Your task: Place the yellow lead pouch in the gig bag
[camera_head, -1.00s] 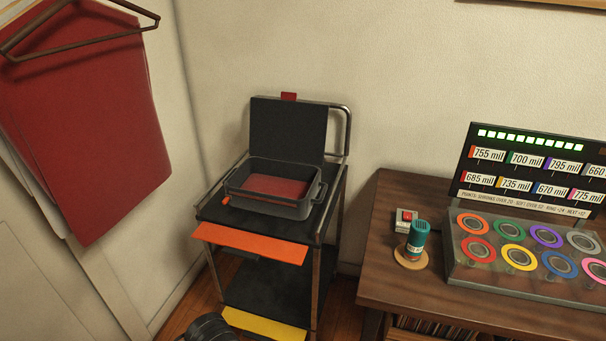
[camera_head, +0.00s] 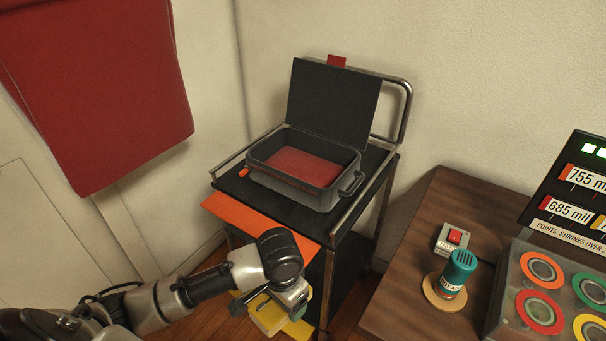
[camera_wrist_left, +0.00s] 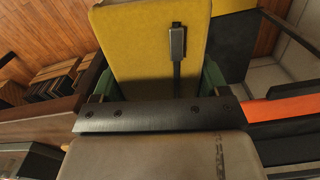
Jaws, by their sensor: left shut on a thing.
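My left gripper (camera_head: 287,312) is low in front of the cart in the head view, below the gig bag's level. It is shut on the yellow lead pouch (camera_head: 268,316), which is partly hidden under the wrist. In the left wrist view the pouch (camera_wrist_left: 140,45) is a flat yellow slab with a dark strip, held between the green-padded fingers of the gripper (camera_wrist_left: 155,85). The gig bag (camera_head: 325,196) appears to be the dark open case with a red inside, on the cart top. Its black lid stands up at the back. My right gripper is not in view.
An orange flap (camera_head: 262,219) juts from the cart's front edge, between my gripper and the case. The cart's metal rail (camera_head: 404,105) rises at the back right. A wooden table (camera_head: 420,245) with a teal canister (camera_head: 457,272) and red switch box (camera_head: 453,239) stands right.

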